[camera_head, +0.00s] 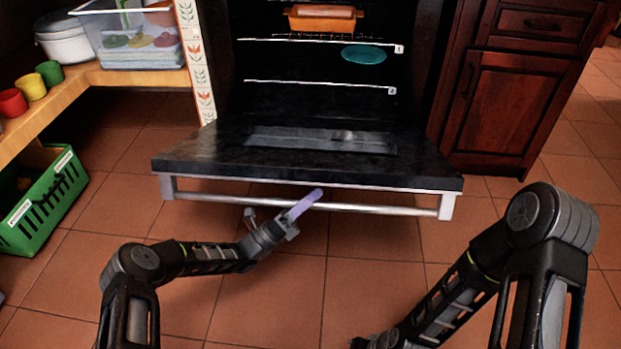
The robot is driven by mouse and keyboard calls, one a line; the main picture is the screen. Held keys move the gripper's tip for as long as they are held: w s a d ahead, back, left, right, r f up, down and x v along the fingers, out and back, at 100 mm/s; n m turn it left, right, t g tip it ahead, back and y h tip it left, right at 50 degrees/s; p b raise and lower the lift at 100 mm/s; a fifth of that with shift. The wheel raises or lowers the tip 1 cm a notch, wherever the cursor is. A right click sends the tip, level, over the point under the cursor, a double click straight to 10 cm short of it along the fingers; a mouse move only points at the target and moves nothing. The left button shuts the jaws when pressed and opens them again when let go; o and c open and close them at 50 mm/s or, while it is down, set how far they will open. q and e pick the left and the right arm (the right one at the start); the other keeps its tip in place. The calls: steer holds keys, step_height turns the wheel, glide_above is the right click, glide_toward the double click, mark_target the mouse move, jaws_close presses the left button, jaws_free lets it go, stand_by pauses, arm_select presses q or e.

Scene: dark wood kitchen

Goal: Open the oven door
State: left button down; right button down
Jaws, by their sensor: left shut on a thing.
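The oven door (280,165) is hinged down and lies open, close to level, in front of the dark oven cavity (310,95). Its long silver handle bar (390,210) runs along the front edge. My left gripper (305,204) is shut on the handle near its middle, with one lilac finger showing across the bar. The other finger is mostly hidden. My right arm bends down at the right, and its gripper lies beyond the bottom edge of the picture.
Inside the oven are racks, an orange dish (322,17) and a teal plate (364,54). A dark wood cabinet (500,105) stands at right. At left are a wooden counter (95,77) with cups and a green crate (45,200). The tiled floor before the door is clear.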

arm_select(q)
steer(key=shift+s+f, duration=0.35)
steer(key=shift+f, duration=0.5)
steer(key=c, duration=1.3)
jaws_free()
steer(key=shift+r, duration=0.1)
steer(key=v, duration=0.8)
steer(key=shift+a+f, duration=0.1)
steer(key=shift+f, duration=0.15)
